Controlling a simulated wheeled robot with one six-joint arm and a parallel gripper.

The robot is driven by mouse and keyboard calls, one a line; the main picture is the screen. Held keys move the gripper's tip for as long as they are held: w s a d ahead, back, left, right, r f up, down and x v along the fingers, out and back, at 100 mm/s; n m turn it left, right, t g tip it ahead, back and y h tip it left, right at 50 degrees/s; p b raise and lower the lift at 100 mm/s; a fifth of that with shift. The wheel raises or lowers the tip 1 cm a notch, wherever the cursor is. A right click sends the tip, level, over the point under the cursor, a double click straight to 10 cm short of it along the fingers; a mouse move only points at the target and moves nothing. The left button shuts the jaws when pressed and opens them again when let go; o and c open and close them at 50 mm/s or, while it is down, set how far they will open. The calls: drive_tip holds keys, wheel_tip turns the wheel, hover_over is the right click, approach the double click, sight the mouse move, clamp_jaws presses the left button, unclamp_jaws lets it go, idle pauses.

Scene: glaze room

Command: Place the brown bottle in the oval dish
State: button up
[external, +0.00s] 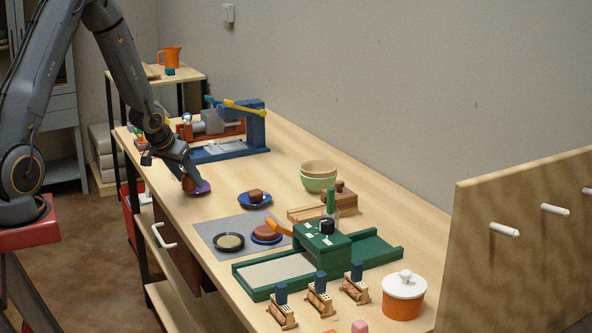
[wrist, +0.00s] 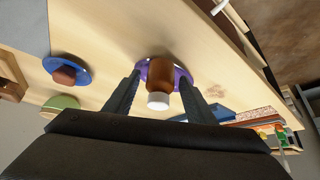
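The brown bottle (wrist: 160,77) has a white cap and shows in the wrist view over a purple dish (wrist: 144,70). Its cap points toward the camera, and I cannot tell whether its base touches the dish. My gripper (wrist: 160,79) is open, with one finger on each side of the bottle and a gap visible on both sides. In the external view my gripper (external: 190,184) is low over the table's left part, beside the purple dish (external: 204,188). It partly hides the bottle there.
A blue plate with a brown block (external: 255,196) lies right of the purple dish. A grey mat (external: 212,228) nearer the camera holds a dark bowl (external: 229,242) and another blue dish (external: 266,240). A blue press-like device (external: 256,130) stands behind. Green bowls (external: 318,183) stand farther right.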

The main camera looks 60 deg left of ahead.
drive_tip(key=shift+r, duration=0.3)
drive_tip(key=p+v, duration=0.5)
drive_tip(key=v, duration=0.7)
drive_tip(key=s+d+f+m+g+h+b, duration=0.1)
drive_tip(key=s+d+f+m+b, duration=0.1)
drive_tip(key=d, duration=0.7)
drive_tip(key=s+d+f+m+g+h+b, duration=0.1)
drive_tip(key=s+d+m+g+b, duration=0.1)
drive_tip(key=d, duration=0.7)
drive_tip(key=s+d+f+m+g+h+b, duration=0.1)
drive_tip(key=s+d, duration=0.3)
drive_tip(key=d, duration=0.5)
drive_tip(key=shift+s+d+f+m+b, duration=0.2)
drive_tip(key=shift+d+f+m+b, duration=0.25)
drive_tip(key=shift+f, duration=0.4)
drive_tip(key=shift+o, duration=0.4)
drive_tip(key=shift+a, duration=0.1)
drive_tip(key=o, duration=0.7)
